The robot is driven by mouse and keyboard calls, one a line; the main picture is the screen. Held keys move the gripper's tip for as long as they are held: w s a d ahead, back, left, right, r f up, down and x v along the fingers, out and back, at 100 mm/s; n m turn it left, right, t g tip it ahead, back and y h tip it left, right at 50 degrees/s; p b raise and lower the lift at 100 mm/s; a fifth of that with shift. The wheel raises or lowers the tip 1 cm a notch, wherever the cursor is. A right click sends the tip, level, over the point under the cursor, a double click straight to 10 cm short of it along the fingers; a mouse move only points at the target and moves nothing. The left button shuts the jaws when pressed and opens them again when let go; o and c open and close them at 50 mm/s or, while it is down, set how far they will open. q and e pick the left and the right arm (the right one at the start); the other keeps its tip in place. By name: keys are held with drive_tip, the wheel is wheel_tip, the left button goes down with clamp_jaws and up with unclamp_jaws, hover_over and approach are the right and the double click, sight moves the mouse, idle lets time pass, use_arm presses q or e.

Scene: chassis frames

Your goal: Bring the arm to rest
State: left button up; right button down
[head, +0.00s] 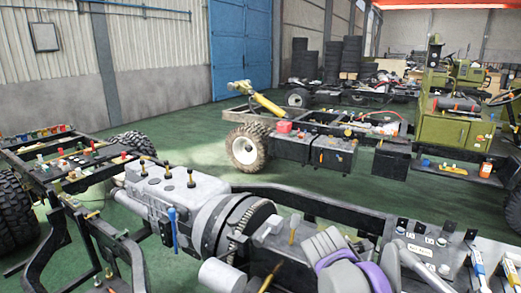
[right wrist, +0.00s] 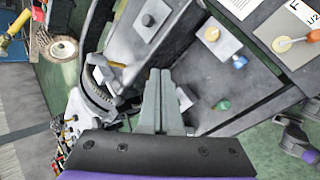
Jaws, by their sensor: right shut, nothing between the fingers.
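My right gripper (right wrist: 160,74) points away from the camera in the right wrist view. Its two grey fingers are together with nothing between them. It is over the dark chassis frame (right wrist: 190,65), and I cannot tell its exact height above it. In the head view, grey and purple links of my arm are at the lower right, over the near chassis. The right fingertips cannot be made out there. I cannot make out my left gripper in either view.
The near chassis (head: 330,205) carries a grey engine (head: 165,190) and several small tools. A tray with labels (head: 440,245) lies at the right. Another chassis with wheels (head: 247,147) stands behind. Green floor (head: 190,120) is clear between them.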

drive_tip(key=s+f+m+y, duration=0.1)
drive_tip(key=s+f+m, duration=0.4)
drive_tip(key=s, duration=0.3)
drive_tip(key=s+f+m+g+y, duration=0.1)
drive_tip(key=s+f+m, duration=0.5)
drive_tip(key=s, duration=0.3)
drive_tip(key=s+f+m+g, duration=0.1)
drive_tip(key=s+f+m, duration=0.4)
drive_tip(key=s+m, duration=0.2)
drive_tip(key=shift+s+d+f+y, duration=0.25)
drive_tip(key=shift+s+d+y, duration=0.15)
drive_tip(key=shift+s, duration=0.7)
